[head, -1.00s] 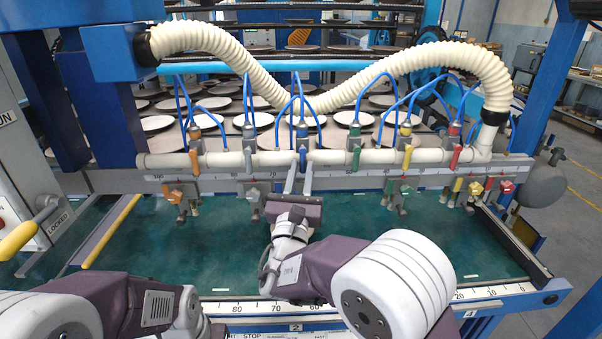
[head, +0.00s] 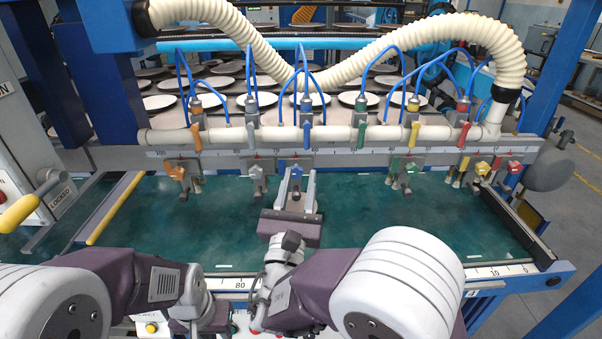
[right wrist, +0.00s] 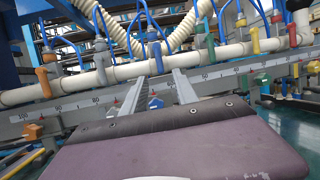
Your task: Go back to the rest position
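My right gripper (head: 296,174) is over the green bed in the middle of the head view. Its two pale fingers point away from me toward the row of valves and are apart. In the right wrist view the fingers (right wrist: 158,82) also stand apart with nothing held between them; a blue clamp shows behind the gap. My left arm comes in at the lower left. Part of my left gripper's body (head: 200,317) shows near the front edge, but its fingers are hidden or out of frame.
A white pipe (head: 340,134) with coloured valves and blue hoses runs across, above a ruled rail (head: 340,160) with hanging clamps. White plates (head: 160,102) lie behind it. The green bed (head: 390,220) is clear around my right gripper. A yellow-handled lever (head: 20,213) stands at left.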

